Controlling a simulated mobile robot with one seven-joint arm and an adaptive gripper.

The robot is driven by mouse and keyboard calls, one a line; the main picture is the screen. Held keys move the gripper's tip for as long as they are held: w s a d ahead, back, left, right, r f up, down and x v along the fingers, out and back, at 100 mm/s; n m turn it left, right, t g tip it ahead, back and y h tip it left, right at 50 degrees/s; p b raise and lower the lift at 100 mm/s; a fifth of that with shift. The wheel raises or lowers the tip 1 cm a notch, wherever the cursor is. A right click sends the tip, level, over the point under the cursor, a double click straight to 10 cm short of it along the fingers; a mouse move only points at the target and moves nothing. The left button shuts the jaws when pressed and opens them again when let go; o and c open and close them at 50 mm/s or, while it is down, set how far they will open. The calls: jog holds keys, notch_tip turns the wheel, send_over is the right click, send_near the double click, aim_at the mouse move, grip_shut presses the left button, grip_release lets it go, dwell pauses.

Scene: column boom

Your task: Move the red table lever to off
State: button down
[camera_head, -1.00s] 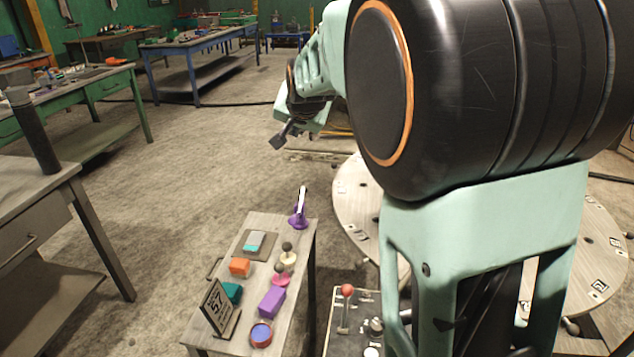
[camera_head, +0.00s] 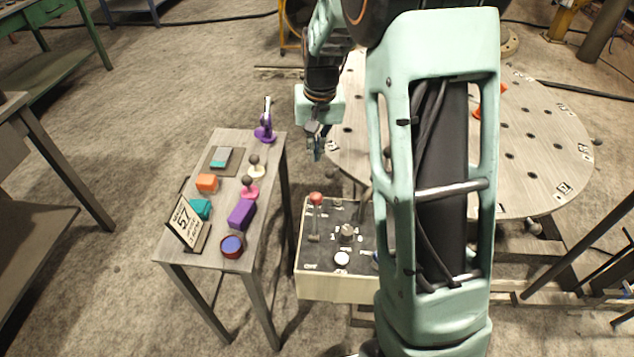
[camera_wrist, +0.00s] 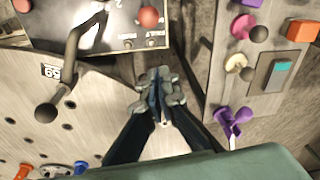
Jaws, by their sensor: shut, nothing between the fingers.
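The red-knobbed lever (camera_head: 316,198) stands on the dark top of a control box (camera_head: 322,285). Its red ball knob shows at the top of the wrist view (camera_wrist: 149,17), beside small printed labels too small to read surely. My gripper (camera_head: 317,150) points down above and beyond the box, apart from the lever. In the wrist view its fingers (camera_wrist: 156,82) are together, with nothing between them, below the red knob. The lever's shaft shows in the head view; its base is small and its set position is hard to tell.
A black-knobbed lever (camera_wrist: 46,112) stands close left in the wrist view. A round holed table (camera_head: 540,150) lies behind my arm. Floor shows between narrow table and box.

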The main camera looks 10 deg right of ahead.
aim_at(315, 215)
notch_tip(315, 215, down, 9)
jog(key=s, duration=0.2)
jog(key=shift+s+a+b, duration=0.25)
jog(key=shift+a+b, duration=0.05)
jog(key=shift+b, duration=0.05)
dwell(0.7)
